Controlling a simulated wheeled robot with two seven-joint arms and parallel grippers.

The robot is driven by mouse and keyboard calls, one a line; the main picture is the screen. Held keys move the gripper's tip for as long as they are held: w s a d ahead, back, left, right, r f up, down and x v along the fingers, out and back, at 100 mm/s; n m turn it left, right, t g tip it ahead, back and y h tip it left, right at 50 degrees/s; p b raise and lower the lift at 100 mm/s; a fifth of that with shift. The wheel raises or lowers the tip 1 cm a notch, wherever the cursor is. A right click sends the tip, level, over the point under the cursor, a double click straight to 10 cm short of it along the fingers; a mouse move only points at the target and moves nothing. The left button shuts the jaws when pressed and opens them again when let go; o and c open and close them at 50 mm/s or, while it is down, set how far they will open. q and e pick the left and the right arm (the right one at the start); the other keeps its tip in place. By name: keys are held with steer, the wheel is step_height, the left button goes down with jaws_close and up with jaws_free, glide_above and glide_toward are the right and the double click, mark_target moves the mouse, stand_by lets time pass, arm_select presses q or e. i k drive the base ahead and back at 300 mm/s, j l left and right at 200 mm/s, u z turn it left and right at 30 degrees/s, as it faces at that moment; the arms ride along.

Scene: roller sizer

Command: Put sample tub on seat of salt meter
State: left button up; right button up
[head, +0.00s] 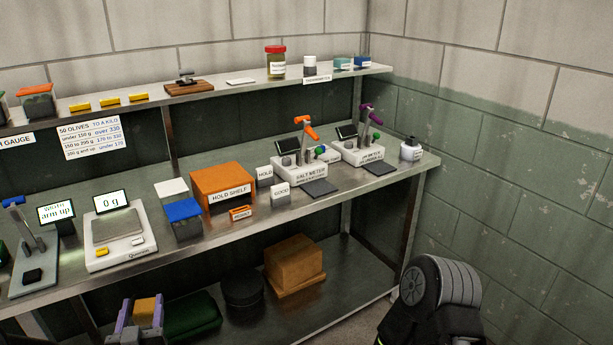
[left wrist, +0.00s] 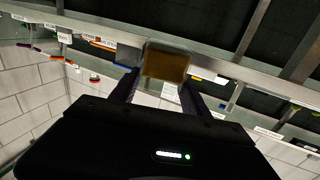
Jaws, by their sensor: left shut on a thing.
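My left gripper (head: 134,322) has purple fingers and is low at the front, below the bench's front edge. It is shut on a small amber box, which I take to be the sample tub (head: 146,308). The tub (left wrist: 166,62) shows between the fingers in the left wrist view. The salt meter (head: 299,173) stands on the bench to the right of centre, well apart from the tub. It is white, with a label, a small dark screen and an orange-handled lever. Its seat is too small to make out clearly. My right gripper is not in view.
A similar meter with a purple handle (head: 363,154) stands right of the salt meter. Left of it are an orange hold shelf (head: 222,183), a blue-topped tub (head: 184,219) and a scale (head: 117,237). An upper shelf (head: 215,91) runs behind.

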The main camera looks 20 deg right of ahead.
mark_target(321, 188)
steer(key=i+l, duration=0.1)
steer(key=l, duration=0.4)
steer(key=i+l, duration=0.1)
steer(key=l, duration=0.45)
steer(key=i+l, duration=0.1)
steer(key=l, duration=0.4)
steer(key=i+l+u, duration=0.1)
steer(key=l, duration=0.4)
steer(key=i+l, duration=0.1)
steer(key=l, duration=0.45)
